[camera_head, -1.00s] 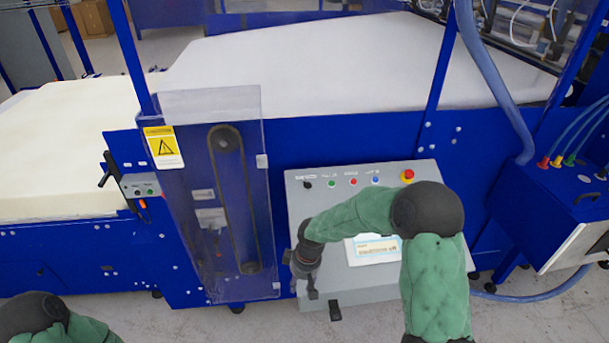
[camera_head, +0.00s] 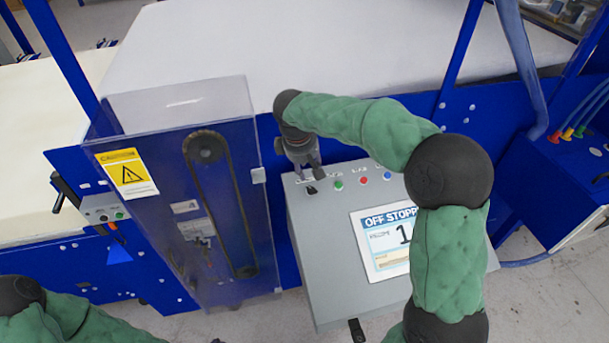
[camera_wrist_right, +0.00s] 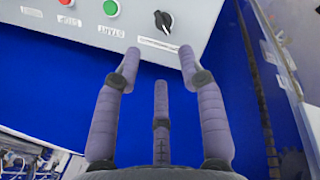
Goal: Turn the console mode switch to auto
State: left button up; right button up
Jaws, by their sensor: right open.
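The grey console (camera_head: 330,270) stands in front of the blue machine, with a sloped top. The black mode switch (camera_head: 312,189) is at the top left of its panel; in the right wrist view it is a black knob (camera_wrist_right: 163,20) with a white pointer line. My right gripper (camera_head: 306,166) is at the console's upper left edge, close to the switch. In the right wrist view its fingers (camera_wrist_right: 160,62) are spread and empty, with the switch just beyond the tips, apart from them. The console screen (camera_head: 385,240) reads "OFF STOPP", partly covered by my right arm. My left gripper is out of view.
Green (camera_head: 338,185), red (camera_head: 363,180) and blue (camera_head: 387,176) buttons sit right of the switch. A clear guard (camera_head: 180,190) over a belt stands left of the console. White foam (camera_head: 270,60) lies behind.

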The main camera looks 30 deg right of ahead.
aim_at(312, 187)
jog(key=x, duration=1)
jog(key=shift+d+f, duration=0.15)
jog(key=shift+f, duration=0.15)
jog(key=shift+r, duration=0.1)
grip_shut()
